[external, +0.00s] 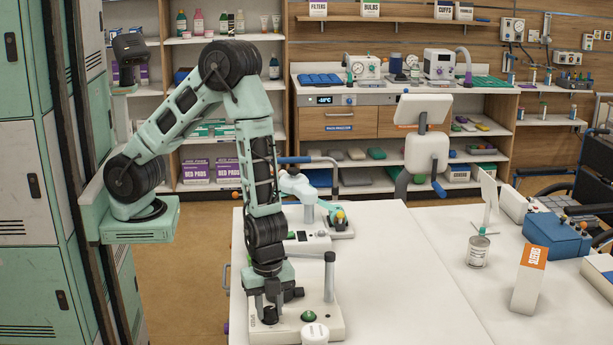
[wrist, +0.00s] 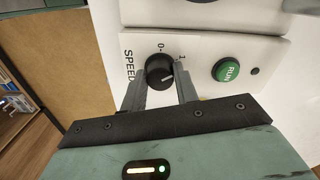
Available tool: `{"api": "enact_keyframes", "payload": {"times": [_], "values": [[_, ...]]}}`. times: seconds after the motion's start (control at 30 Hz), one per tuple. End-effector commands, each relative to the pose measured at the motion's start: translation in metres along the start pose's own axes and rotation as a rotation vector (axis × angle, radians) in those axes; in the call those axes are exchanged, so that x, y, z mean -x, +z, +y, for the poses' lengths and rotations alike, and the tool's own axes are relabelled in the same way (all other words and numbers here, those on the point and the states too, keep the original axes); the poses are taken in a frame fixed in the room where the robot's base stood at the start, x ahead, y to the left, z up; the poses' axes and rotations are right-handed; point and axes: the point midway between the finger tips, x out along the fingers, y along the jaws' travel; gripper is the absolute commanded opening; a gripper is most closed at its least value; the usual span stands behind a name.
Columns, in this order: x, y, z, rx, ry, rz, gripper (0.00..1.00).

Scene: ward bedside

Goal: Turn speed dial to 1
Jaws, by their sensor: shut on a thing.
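The speed dial (wrist: 157,68) is a round black knob on a white device panel, printed SPEED, with a 0 mark and a 1 mark beside it in the wrist view. My gripper (wrist: 161,82) is shut on the dial, one finger on each side of it. A pale line shows on the knob's face, but I cannot tell exactly which mark it points at. In the external view my gripper (external: 270,299) points straight down at the left end of the white device (external: 288,329), and its fingers partly hide the dial.
A green RUN button (wrist: 227,70) sits right of the dial. Another device (external: 307,243) is behind.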

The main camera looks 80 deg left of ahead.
Motion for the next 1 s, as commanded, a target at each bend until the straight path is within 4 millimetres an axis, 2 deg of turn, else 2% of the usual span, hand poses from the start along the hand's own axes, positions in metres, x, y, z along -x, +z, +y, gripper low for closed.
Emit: {"api": "enact_keyframes", "payload": {"times": [0.17,0.2,0.23,0.27,0.53,0.67,0.77,1.0], "values": [[0.001,-0.002,-0.001,0.001,-0.003,0.004,0.07],[0.001,-0.002,-0.001,0.001,-0.003,0.004,0.41],[0.001,-0.002,-0.001,0.001,-0.003,0.004,0.49],[0.001,-0.001,-0.001,0.001,-0.002,0.004,0.52],[0.001,-0.001,0.000,0.002,-0.001,0.002,0.52],[0.010,-0.001,-0.001,0.004,-0.002,0.004,0.52],[0.026,-0.001,-0.002,0.006,-0.004,0.006,0.52],[0.082,-0.001,-0.002,0.007,-0.006,0.006,0.52]]}}
